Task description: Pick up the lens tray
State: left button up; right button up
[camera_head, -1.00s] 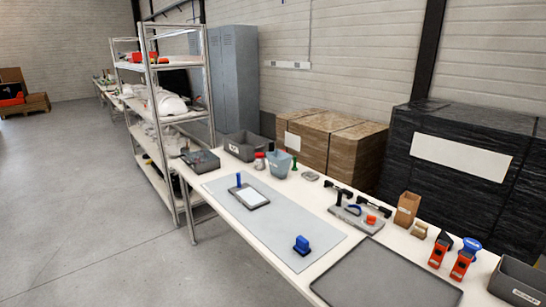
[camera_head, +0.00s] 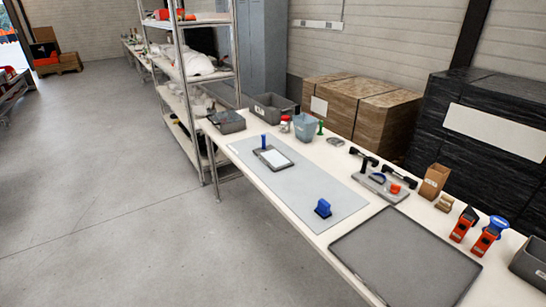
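Two flat trays lie on the long white table (camera_head: 338,247), and I cannot tell which is the lens tray. A large, empty dark grey tray (camera_head: 405,262) with a low rim lies at the near end. A small dark-framed tray (camera_head: 273,158) with a white inner face lies on the grey mat (camera_head: 300,188). A blue upright piece (camera_head: 263,141) stands at the small tray's far edge; I cannot tell if it is attached. Neither of my grippers is in view, and nothing is seen holding either tray.
Clamps (camera_head: 400,176), a brown holder (camera_head: 434,181) and orange tools (camera_head: 463,225) line the table's back edge. Grey bins (camera_head: 270,107) stand at the far end. A shelf rack (camera_head: 205,75) stands beyond.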

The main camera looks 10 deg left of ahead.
aim_at(276, 162)
jog(key=u, duration=1.55)
jog(key=i, duration=2.35)
jog(key=z, duration=3.25)
